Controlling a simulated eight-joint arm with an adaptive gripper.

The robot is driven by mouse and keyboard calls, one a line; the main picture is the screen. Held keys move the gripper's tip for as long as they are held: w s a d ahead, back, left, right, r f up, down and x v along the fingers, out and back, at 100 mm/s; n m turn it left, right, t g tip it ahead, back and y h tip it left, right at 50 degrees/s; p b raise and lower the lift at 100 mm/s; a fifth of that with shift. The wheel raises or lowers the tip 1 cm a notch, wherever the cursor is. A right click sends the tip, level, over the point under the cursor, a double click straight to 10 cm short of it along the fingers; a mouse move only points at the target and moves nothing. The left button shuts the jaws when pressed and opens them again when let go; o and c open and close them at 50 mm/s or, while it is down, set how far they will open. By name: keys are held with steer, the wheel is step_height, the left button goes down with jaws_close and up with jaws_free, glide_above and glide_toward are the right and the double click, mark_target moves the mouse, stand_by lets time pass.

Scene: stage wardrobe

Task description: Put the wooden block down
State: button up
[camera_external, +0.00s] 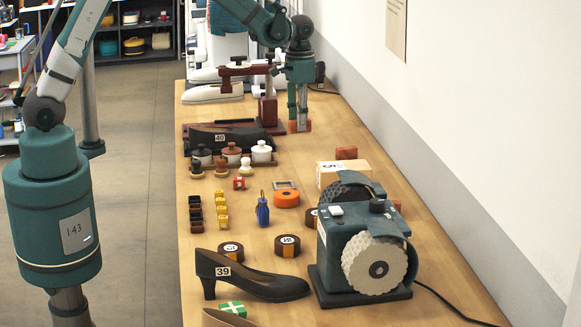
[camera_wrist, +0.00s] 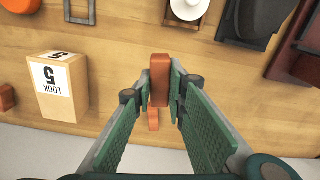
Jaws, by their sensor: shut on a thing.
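My gripper (camera_external: 298,115) points down over the far right part of the table, near the wall. It is shut on a reddish-brown wooden block (camera_external: 298,127), which shows between the fingertips. In the wrist view, my gripper (camera_wrist: 159,90) has the block (camera_wrist: 160,72) upright between its two green-padded fingers. The block is low over the table (camera_external: 330,125); I cannot tell whether its underside touches the wood. A smaller piece of the same colour (camera_wrist: 154,120) shows below it in the wrist view; I cannot tell whether it is a separate block.
Left of my gripper stands a dark red wooden stand (camera_external: 268,108). A light wooden box marked 5 (camera_external: 345,173) and another reddish block (camera_external: 346,153) lie towards the camera. Bare table surrounds the held block.

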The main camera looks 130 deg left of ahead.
steer(key=w+d+r+m+p, duration=0.1)
steer(key=w+d+r+p, duration=0.1)
steer(key=w, duration=0.8)
steer(key=w+d+r+p, duration=0.2)
steer(key=w+d+r, duration=0.3)
steer(key=w, duration=0.6)
steer(key=shift+w+d+m+p, duration=0.3)
steer(key=shift+d+m+p, duration=0.1)
steer(key=shift+d, duration=0.25)
steer(key=shift+f, duration=0.15)
glide_above(344, 165)
steer(key=shift+d+f, duration=0.15)
steer(key=shift+f, duration=2.85)
steer(key=shift+w, duration=0.1)
steer(key=shift+f, duration=1.85)
steer(key=shift+f, duration=0.2)
